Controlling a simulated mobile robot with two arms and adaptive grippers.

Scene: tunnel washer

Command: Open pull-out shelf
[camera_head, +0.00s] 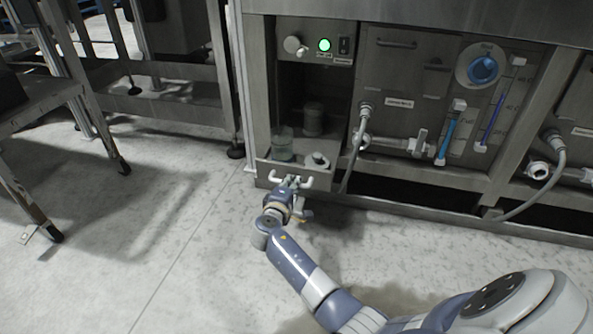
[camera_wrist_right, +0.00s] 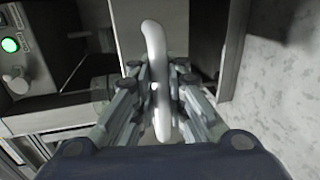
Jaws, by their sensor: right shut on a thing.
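The pull-out shelf (camera_head: 262,171) is a grey metal tray low in an open bay of the washer, with a white bar handle (camera_head: 306,183) on its front. A clear container with greenish contents (camera_head: 283,143) and a small capped item (camera_head: 318,160) stand on it. My right gripper (camera_head: 291,183) is at the shelf's front, shut on the handle. In the right wrist view the white handle (camera_wrist_right: 156,60) runs between the gripper's fingers (camera_wrist_right: 160,90). The fingers hide part of the handle. My left gripper is in neither view.
A panel with a knob and green light (camera_head: 324,45) sits above the bay. A hose (camera_head: 357,140) hangs right of the shelf. Valves and a blue dial (camera_head: 483,69) are farther right. The floor before the shelf is clear.

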